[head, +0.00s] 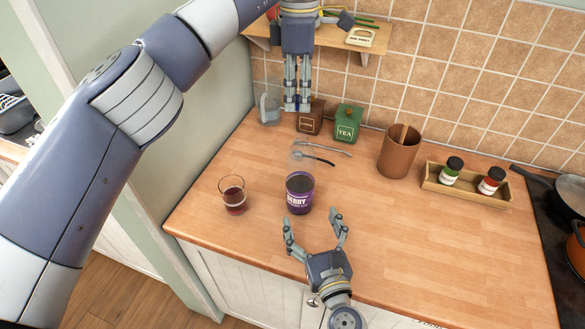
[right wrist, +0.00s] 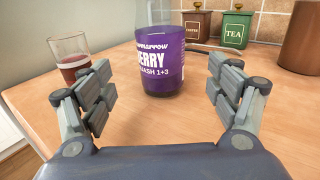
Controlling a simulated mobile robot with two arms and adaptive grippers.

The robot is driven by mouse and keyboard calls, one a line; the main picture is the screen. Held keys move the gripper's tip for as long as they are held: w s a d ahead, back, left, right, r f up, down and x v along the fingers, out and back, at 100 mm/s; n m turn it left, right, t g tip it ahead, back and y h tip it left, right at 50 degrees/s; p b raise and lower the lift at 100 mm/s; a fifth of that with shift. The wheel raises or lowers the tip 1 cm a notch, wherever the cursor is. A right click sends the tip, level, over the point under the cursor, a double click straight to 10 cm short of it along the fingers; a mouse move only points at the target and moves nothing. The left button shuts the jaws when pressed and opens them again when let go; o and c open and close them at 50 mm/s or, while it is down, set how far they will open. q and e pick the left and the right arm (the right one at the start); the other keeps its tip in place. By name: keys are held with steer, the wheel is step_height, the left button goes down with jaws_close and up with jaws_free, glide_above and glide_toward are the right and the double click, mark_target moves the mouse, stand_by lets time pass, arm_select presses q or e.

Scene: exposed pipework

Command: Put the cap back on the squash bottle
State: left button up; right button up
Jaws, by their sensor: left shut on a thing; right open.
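The squash bottle (head: 299,195) stands upright on the wooden counter, with a purple berry label and a clear upper part that is hard to make out. It also shows in the right wrist view (right wrist: 158,65), centred beyond my fingertips. My right gripper (head: 311,218) is open and empty on the near side of the bottle, one finger to each side of its line, apart from it. My left gripper (head: 298,107) points down, high behind the bottle near the shelf.
A glass of dark red drink (head: 233,197) stands left of the bottle. Tongs (head: 322,155), coffee and tea tins (head: 347,123), a clear jug (head: 268,108) and a brown pot (head: 398,152) are behind. A spice tray (head: 467,192) sits right. The front right counter is clear.

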mark_target(304, 199)
arm_select(q)
steer(key=shift+s+d+r, duration=0.2)
steer(key=shift+s+r, duration=0.05)
arm_select(e)
steer(key=shift+s+r, duration=0.1)
steer(key=shift+s, duration=0.1)
steer(key=shift+s+d+r, duration=0.2)
steer(key=shift+s+r, duration=0.05)
steer(key=shift+s, duration=0.25)
steer(key=shift+s+d+r, duration=0.2)
steer(key=shift+s, duration=0.3)
steer(key=shift+w+a, duration=0.1)
steer(key=shift+w, duration=0.1)
arm_select(q)
steer(key=shift+s+d+r, duration=0.15)
steer(key=shift+s, duration=0.45)
arm_select(e)
steer(key=x, duration=0.3)
steer(key=shift+f, duration=0.2)
steer(key=x, duration=0.8)
steer(key=shift+w+r, duration=0.1)
steer(key=shift+w, duration=0.6)
arm_select(q)
steer(key=shift+s+d+r, duration=0.1)
arm_select(e)
steer(key=shift+a, duration=0.1)
